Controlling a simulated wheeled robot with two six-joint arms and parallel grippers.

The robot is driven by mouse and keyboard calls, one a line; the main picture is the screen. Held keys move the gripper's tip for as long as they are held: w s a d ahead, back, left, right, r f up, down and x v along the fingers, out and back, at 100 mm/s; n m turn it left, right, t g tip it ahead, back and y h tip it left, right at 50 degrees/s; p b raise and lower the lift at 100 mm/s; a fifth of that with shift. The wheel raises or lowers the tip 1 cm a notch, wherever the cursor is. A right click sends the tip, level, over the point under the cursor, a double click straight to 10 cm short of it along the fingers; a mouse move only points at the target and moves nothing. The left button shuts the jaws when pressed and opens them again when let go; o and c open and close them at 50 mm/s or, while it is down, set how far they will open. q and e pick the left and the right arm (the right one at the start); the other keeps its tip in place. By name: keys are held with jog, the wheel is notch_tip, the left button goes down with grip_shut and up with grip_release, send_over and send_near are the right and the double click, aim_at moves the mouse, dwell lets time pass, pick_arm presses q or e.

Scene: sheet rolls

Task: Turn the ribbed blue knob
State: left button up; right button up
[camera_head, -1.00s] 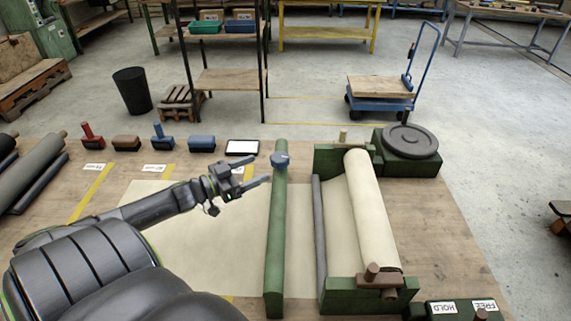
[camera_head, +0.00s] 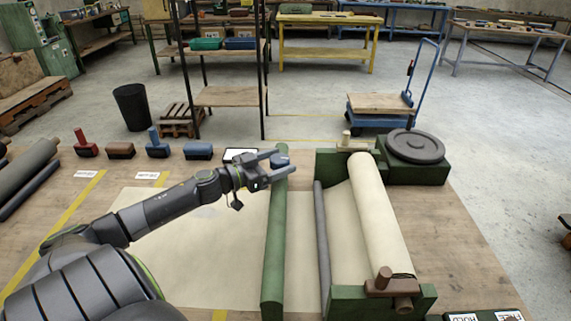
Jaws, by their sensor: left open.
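The blue knob (camera_head: 280,160) sits on top of the far end of the green bar (camera_head: 274,235). Its ribs are too small to make out. My left gripper (camera_head: 281,163) is open, with one finger on the far side of the knob and the other on the near side. The knob lies between the fingertips; I cannot tell whether they touch it. My right gripper is not in view.
A cream sheet roll (camera_head: 378,215) lies in a green frame right of the bar, beside a thin grey roller (camera_head: 321,235). A dark round disc (camera_head: 413,146) sits on a green block. Stamps and blocks (camera_head: 198,151) line the table's far edge.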

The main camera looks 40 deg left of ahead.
pick_arm(q)
jog(key=shift+b+x, duration=0.85)
jog(key=shift+x, duration=0.45)
jog(key=shift+c, duration=0.4)
jog(key=c, duration=0.9)
jog(key=shift+f+h, duration=0.1)
jog(key=shift+h, duration=0.2)
